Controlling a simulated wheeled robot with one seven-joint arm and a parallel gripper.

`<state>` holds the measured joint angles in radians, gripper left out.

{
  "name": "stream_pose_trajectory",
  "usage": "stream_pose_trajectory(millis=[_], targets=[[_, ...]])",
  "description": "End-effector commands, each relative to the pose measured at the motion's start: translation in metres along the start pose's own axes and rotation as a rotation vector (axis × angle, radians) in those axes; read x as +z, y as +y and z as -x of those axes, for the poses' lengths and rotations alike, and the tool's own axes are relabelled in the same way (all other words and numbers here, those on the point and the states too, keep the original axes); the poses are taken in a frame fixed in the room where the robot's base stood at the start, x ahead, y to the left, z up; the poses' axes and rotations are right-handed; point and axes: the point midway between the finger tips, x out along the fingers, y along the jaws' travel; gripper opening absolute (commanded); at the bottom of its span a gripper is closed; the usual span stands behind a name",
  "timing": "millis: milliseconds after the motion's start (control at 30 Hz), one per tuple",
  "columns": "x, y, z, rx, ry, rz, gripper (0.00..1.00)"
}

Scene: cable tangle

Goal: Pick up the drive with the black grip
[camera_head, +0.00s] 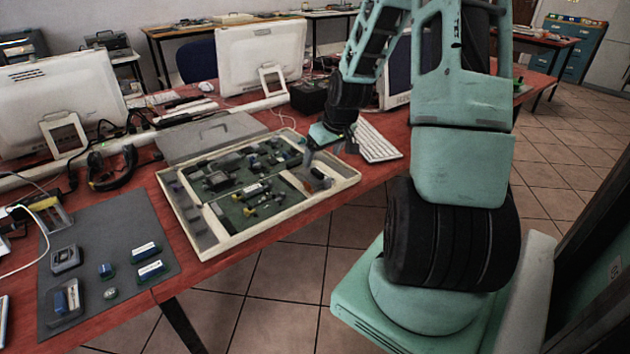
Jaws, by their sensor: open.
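My gripper (316,160) is over the right end of a shallow cream-rimmed tray (288,215), pointing down. It is open, with nothing visible between its fingers. A small dark piece with an orange part (319,178) lies in the tray close to the fingertips; I cannot tell whether they touch it. Several small dark, grey and yellow-marked pieces (257,188) lie on the green floor of the tray. They are too small for me to tell which one is the drive with the black grip.
A dark grey mat (100,234) at the left holds several blue and dark pieces, including two blue-and-white ones (150,270). A grey case (210,137) lies behind the tray. A white keyboard (377,142) is right of it. Monitors (262,65) and cables stand at the back.

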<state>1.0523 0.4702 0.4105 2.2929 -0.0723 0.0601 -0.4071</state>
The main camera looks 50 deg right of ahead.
Motion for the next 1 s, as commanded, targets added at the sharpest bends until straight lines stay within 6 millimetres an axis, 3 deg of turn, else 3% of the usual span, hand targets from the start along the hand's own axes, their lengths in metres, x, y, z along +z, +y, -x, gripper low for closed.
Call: stream_pose_trajectory(millis=[267, 533, 867, 1000], targets=[[0.0, -0.002, -0.022, -0.001, -0.001, 0.001, 0.82], [0.001, -0.005, -0.06, -0.001, -0.001, 0.001, 0.82], [0.001, -0.004, -0.067, 0.001, -0.001, 0.0, 0.82], [0.001, -0.004, -0.067, 0.001, -0.001, 0.0, 0.46]])
